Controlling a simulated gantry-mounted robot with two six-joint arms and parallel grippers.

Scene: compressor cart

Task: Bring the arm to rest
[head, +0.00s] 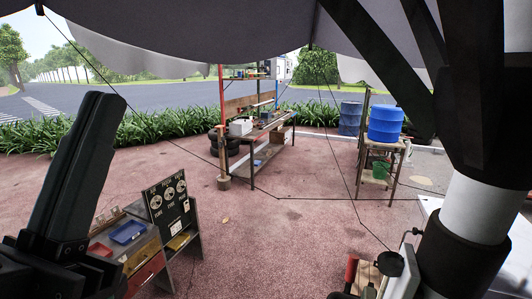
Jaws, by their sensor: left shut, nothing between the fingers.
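My left gripper (103,105) is large and dark at the left edge of the head view. It points up, with its fingers shut and nothing between them. It is raised in front of the pavement and hedge, and appears clear of the cabinet below. My right gripper is not in view.
A small cabinet with drawers (146,262), a blue tray (128,232) and a dark gauge board (168,204) stands close by at lower left. A workbench (262,150) stands farther back. A blue barrel (385,124) tops a stand at right. Mid pavement is open.

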